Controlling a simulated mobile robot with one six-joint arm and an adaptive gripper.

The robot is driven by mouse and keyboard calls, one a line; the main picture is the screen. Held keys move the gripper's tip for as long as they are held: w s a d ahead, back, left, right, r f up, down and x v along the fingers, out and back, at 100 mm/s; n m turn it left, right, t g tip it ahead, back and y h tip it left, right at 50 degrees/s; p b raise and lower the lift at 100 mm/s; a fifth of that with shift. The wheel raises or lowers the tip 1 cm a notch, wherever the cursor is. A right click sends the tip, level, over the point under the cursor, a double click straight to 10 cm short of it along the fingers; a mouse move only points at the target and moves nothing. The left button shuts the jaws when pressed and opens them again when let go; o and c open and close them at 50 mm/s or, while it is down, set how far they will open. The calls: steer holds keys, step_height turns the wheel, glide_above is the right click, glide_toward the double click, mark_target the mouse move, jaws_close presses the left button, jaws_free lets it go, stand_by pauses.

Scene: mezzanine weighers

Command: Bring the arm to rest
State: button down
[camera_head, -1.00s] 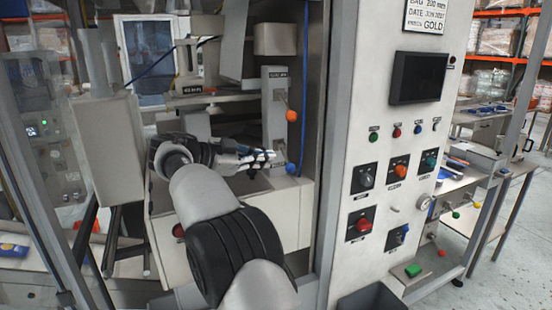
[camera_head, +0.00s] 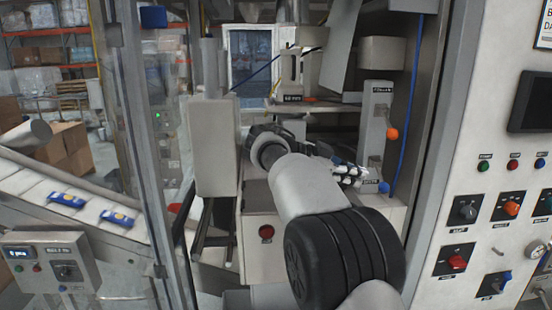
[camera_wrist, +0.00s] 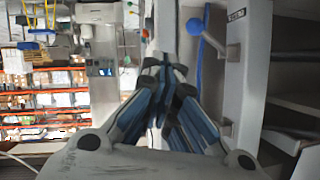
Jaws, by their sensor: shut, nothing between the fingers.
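My arm reaches forward into the open bay of the weighing machine (camera_head: 262,208). My gripper (camera_head: 352,174) lies just left of the blue-knobbed lever (camera_head: 384,187) in the head view; I cannot tell whether they touch. In the wrist view my gripper (camera_wrist: 160,66) has its fingers together with nothing between them. The blue knob (camera_wrist: 194,27) of a lever shows to the right of the fingertips there.
An orange-knobbed lever (camera_head: 392,134) is on the same upright panel. A control panel (camera_head: 480,150) with knobs and a dark screen stands at right. A clear door panel (camera_head: 150,120) is at left, beside a conveyor (camera_head: 40,190) carrying blue and white packs.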

steer(key=s+f+n+y, duration=0.2)
steer(key=s+n+y, duration=0.3)
steer(key=s, duration=0.6)
steer(key=s+f+n+y, duration=0.25)
steer(key=s+n, duration=0.35)
steer(key=s, duration=0.6)
steer(key=s+a+f+n+t+y, duration=0.1)
steer(key=s+a+f+n+y, duration=0.1)
steer(key=s, duration=0.6)
steer(key=s+a+f+n+t+y, duration=0.1)
steer(key=s+a+f+n+y, duration=0.2)
steer(key=s+a+f+n, duration=0.2)
steer(key=s+a+f, duration=0.1)
steer(key=s+f, duration=0.2)
steer(key=s, duration=0.1)
steer(key=shift+s+a+f+n+y, duration=0.15)
steer(key=shift+a+f+n+y, duration=0.1)
steer(key=shift+a+n+y, duration=0.1)
